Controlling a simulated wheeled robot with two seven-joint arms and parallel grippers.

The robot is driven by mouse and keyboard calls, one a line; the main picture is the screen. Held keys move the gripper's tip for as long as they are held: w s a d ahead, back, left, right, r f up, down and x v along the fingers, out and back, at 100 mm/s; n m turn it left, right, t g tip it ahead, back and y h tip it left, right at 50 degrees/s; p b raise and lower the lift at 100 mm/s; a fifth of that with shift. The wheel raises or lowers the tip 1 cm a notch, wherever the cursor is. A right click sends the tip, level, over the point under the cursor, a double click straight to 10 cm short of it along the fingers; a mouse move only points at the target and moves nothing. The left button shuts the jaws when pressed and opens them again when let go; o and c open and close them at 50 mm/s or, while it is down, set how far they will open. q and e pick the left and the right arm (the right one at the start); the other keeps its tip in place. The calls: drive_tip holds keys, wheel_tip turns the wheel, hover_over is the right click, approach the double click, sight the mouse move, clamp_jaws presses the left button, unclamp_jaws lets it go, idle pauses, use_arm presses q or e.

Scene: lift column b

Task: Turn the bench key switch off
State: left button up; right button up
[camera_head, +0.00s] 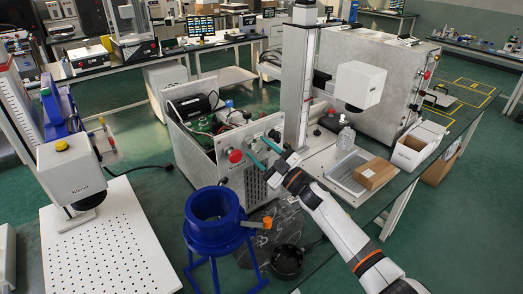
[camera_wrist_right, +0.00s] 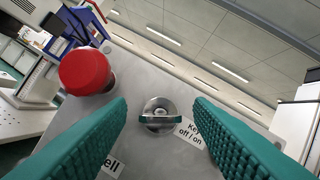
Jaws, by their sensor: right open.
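The bench key switch (camera_wrist_right: 158,106) is a round metal lock with a flat key grip lying crosswise in the right wrist view. A label (camera_wrist_right: 190,131) reading "Key off / on" is beside it, partly covered by a finger. The switch sits on the grey front panel (camera_wrist_right: 135,65) of the metal bench box (camera_head: 228,172). My right gripper (camera_wrist_right: 160,103) is open, with its teal fingers on either side of the key, apart from it. In the head view my right gripper (camera_head: 262,153) is in front of this panel. My left gripper is not in view.
A red mushroom button (camera_wrist_right: 86,71) is close to the left finger; it also shows in the head view (camera_head: 235,156). A blue flanged stand (camera_head: 213,205) is in front of the box. A cardboard box (camera_head: 374,174) lies on a tray to the right.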

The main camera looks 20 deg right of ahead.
use_arm(q)
drive_tip(key=shift+s, duration=0.2)
use_arm(e)
drive_tip(key=c, duration=1)
use_arm(q)
drive_tip(key=shift+s, duration=0.2)
drive_tip(key=shift+f, duration=0.1)
use_arm(e)
drive_tip(key=shift+n, duration=0.3)
drive_tip(key=n+g, duration=0.1)
drive_tip(key=n, duration=0.2)
drive_tip(key=shift+d+y, duration=0.1)
drive_tip(key=shift+y, duration=0.3)
use_arm(q)
drive_tip(key=shift+r+p, duration=0.9)
drive_tip(key=shift+r, duration=0.15)
use_arm(e)
drive_tip(key=shift+r+n+g, duration=0.1)
drive_tip(key=shift+n+g, duration=0.95)
drive_tip(key=shift+n, duration=1.45)
drive_tip(key=shift+r+n+g, duration=0.1)
drive_tip(key=shift+n+g, duration=0.95)
drive_tip(key=shift+n, duration=1.45)
use_arm(q)
drive_tip(key=shift+a, duration=0.1)
use_arm(e)
drive_tip(key=shift+f, duration=0.1)
